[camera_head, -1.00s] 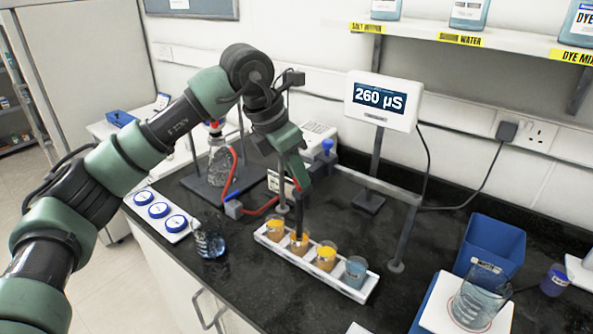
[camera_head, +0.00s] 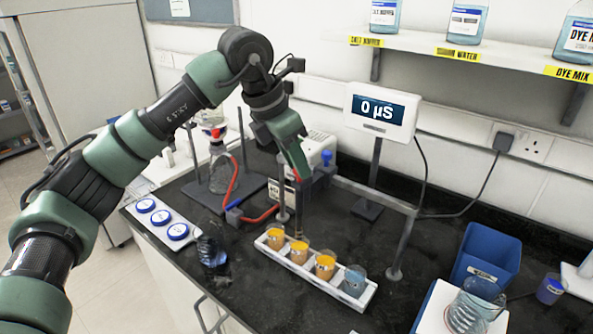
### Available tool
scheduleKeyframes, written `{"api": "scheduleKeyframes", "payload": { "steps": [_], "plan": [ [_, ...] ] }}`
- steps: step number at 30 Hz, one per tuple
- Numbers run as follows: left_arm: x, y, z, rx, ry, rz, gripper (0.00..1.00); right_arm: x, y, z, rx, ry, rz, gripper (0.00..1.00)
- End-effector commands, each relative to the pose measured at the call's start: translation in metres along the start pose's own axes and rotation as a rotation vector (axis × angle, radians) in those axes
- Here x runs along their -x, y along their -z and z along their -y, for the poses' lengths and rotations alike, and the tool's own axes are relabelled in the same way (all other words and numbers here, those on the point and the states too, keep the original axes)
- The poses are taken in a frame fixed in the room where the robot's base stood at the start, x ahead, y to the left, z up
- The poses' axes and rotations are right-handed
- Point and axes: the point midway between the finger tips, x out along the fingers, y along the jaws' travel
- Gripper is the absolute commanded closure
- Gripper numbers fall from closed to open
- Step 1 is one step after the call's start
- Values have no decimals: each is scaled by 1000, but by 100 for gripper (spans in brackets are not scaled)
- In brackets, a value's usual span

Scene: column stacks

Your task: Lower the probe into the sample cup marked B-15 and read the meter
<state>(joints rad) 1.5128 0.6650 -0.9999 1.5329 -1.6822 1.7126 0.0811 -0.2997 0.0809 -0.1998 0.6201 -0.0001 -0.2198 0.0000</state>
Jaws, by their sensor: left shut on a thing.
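My left gripper (camera_head: 303,174) is shut on the dark probe (camera_head: 299,218) and holds it upright above the white cup rack (camera_head: 330,289). The probe's lower end is just above the second cup from the left (camera_head: 299,250), which has an orange band and brownish contents. Beside it stand a first cup (camera_head: 275,238), a third cup (camera_head: 325,266) and a blue-grey cup (camera_head: 354,281) at the right end. The cup markings are too small to read. The meter (camera_head: 381,110) shows 0 µS. My right gripper is not in view.
A metal stand bar (camera_head: 375,194) runs behind the rack. A flask with a red tube (camera_head: 236,180) stands at left. A dark glass vessel (camera_head: 210,250) is left of the rack. A blue bin (camera_head: 485,255) and a glass beaker (camera_head: 474,305) stand at right.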

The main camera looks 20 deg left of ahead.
Motion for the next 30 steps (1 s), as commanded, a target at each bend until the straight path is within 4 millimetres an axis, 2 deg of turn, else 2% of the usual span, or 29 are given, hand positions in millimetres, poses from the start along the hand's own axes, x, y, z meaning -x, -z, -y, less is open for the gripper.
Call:
{"api": "scheduleKeyframes", "payload": {
  "steps": [1, 10, 11, 12, 13, 23, 26, 30],
  "plan": [
    [11, -5, 0, 0, -2, 3, 100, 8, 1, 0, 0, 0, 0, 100],
    [13, -6, 0, 0, -2, 9, 100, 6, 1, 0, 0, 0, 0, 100],
    [13, -6, 0, 0, -2, 9, 67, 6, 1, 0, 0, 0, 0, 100],
    [13, -6, 0, 0, -2, 8, 56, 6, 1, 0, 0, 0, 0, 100],
    [13, -6, 0, 0, -2, 8, 54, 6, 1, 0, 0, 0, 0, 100],
    [13, -5, 0, 0, -1, 4, 54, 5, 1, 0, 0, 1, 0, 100],
    [22, -5, 0, 0, -3, 5, 54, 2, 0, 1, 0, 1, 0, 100],
    [46, -5, 0, 0, -3, 8, 54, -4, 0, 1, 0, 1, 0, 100]
  ]
}}
